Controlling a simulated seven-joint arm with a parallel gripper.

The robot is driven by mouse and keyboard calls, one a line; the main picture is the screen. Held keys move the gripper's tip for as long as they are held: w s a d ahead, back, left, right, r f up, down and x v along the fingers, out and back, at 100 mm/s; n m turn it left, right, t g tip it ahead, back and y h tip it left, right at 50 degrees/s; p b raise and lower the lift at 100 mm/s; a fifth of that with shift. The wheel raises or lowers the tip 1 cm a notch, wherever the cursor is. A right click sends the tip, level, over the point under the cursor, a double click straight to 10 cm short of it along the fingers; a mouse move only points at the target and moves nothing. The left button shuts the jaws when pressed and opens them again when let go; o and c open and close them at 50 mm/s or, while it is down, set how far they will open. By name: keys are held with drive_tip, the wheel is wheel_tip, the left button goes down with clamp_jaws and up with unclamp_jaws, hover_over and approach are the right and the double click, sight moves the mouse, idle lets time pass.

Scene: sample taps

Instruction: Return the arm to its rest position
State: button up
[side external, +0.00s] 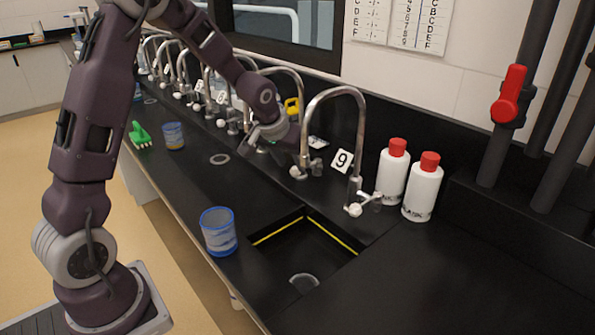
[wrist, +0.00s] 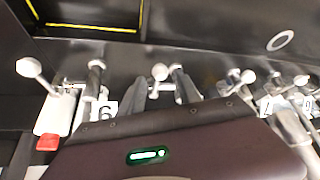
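My arm is purple and reaches from its base at the lower left of the side external view over the black bench. My gripper (side external: 258,136) is among the chrome taps, left of the tap by the number 9 card (side external: 342,161). The fingertips are small and partly lost against the taps, so their opening is unclear. I see nothing clearly held. In the wrist view, my purple wrist housing with a green light fills the bottom. Tap handles with white round knobs (wrist: 160,72) show beyond it.
A blue-rimmed cup (side external: 218,232) stands beside the sink (side external: 325,240). Another cup (side external: 173,136) and a green brush (side external: 139,135) are further back. Two white bottles with red caps (side external: 422,190) stand right of the taps. The front right bench is clear.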

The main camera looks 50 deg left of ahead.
drive_tip(key=shift+v, duration=1.55)
